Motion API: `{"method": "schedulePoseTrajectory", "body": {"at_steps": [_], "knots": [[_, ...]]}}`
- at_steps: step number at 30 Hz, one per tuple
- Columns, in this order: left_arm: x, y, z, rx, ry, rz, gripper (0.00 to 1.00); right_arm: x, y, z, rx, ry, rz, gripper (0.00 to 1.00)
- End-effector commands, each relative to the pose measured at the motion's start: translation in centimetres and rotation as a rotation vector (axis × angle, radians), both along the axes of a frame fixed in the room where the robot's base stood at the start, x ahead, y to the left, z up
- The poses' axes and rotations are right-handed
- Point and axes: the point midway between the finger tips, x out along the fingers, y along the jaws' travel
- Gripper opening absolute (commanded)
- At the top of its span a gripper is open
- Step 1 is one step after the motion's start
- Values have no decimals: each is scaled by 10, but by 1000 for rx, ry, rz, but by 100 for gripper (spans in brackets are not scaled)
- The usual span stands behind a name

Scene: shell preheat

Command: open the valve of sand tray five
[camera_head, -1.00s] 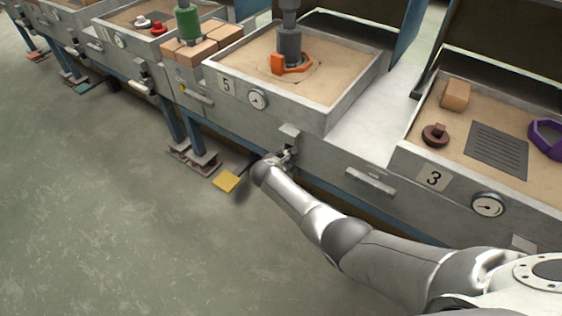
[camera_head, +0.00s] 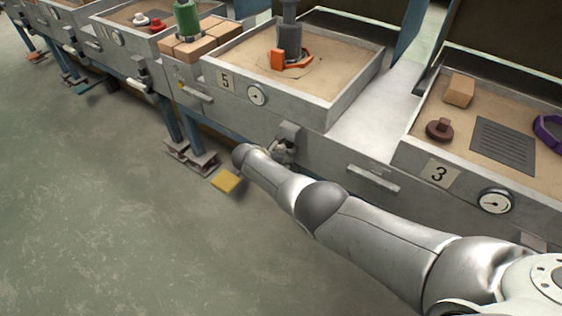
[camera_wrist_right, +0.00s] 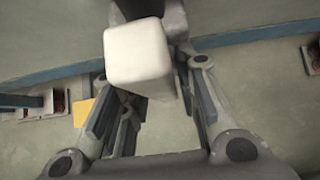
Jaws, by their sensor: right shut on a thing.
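Sand tray five (camera_head: 330,112) is a grey metal tray of sand marked with a 5. An orange ring-like piece (camera_head: 291,60) sits in its sand below a dark grey post. Under the tray's front edge is a small grey valve fitting (camera_head: 290,131). My right gripper (camera_head: 279,151) is at this fitting, shut on the valve handle, partly hidden by my wrist. In the right wrist view, a pale square block (camera_wrist_right: 138,55) of the valve stands in front of the fingers (camera_wrist_right: 160,88), hiding part of the grip. My left gripper is not in view.
A drawer-type handle (camera_head: 373,179) is to the right, near tray three (camera_head: 412,150). A yellow pedal (camera_head: 226,180) lies low, left of my wrist. The floor at left is open.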

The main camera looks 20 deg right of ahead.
Motion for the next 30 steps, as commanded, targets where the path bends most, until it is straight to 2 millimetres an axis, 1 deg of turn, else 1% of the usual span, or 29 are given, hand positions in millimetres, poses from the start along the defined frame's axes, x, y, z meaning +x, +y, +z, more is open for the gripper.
{"method": "schedulePoseTrajectory", "body": {"at_steps": [13, 14, 17, 30], "knots": [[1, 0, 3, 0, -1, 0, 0, 0, -1, 0, -8, 7, 1, 0], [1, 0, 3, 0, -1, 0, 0, 0, -1, 0, -8, 7, 1, 29], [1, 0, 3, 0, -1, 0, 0, 0, -1, 0, -6, 7, 1, 42], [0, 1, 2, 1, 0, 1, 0, -1, 1, 1, -5, 4, 2, 43]]}}
